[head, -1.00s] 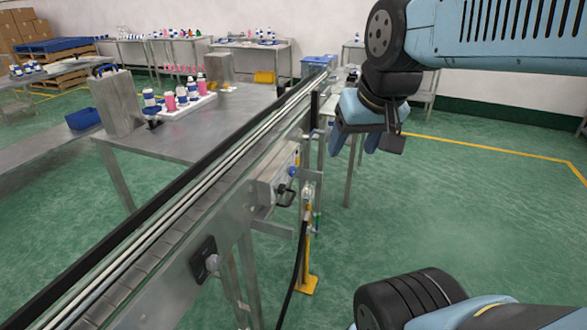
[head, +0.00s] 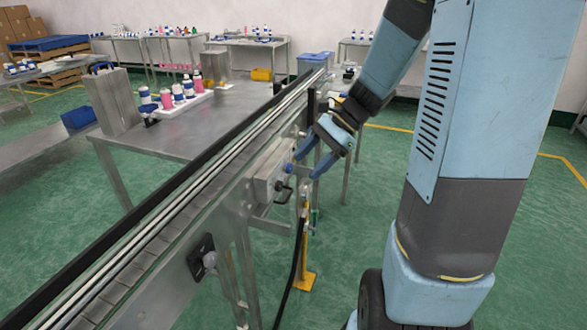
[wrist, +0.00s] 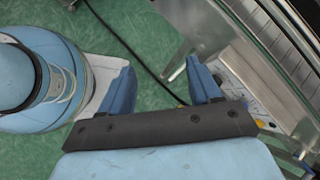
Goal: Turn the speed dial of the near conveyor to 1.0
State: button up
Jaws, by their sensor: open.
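The near conveyor (head: 165,235) runs diagonally across the head view. I cannot make out the dial there.
A steel table (head: 180,135) lies behind the conveyor. Green floor is open at right.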

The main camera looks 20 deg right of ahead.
jog(key=w+d+f+m+t+y, duration=0.3)
jog(key=w+d+f+m+y, duration=0.2)
jog(key=w+f+m, duration=0.35)
jog(key=m+t+y, duration=0.1)
jog(key=m+t, duration=0.7)
jog(key=m, duration=0.4)
send_near(291, 169)
jog(key=shift+n, duration=0.25)
jog(key=x, duration=0.8)
jog(key=shift+w+f, duration=0.15)
jog(key=shift+w, duration=0.05)
jog(key=shift+c, duration=0.2)
